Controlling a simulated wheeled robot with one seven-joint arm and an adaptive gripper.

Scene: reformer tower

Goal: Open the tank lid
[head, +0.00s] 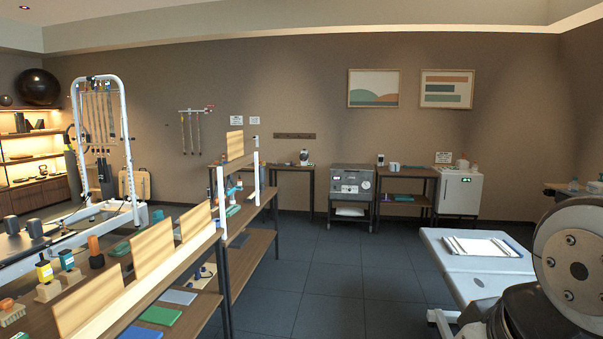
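A grey metal box-shaped unit (351,184) stands against the back wall on a dark cart. It has a dial and controls on its front and a flat top that looks closed. It may be the tank with its lid, but it is too small here to be sure. A white cabinet (459,192) stands to its right, past a table. My gripper is not in view; only part of my own arm shows at the lower right, far from the unit.
A long wooden shelf bench (262,200) with upright panels runs along the left. A white-framed reformer (137,190) stands behind it. A padded table (433,245) with a white towel (482,246) is at right. The dark tiled floor (330,270) between is clear.

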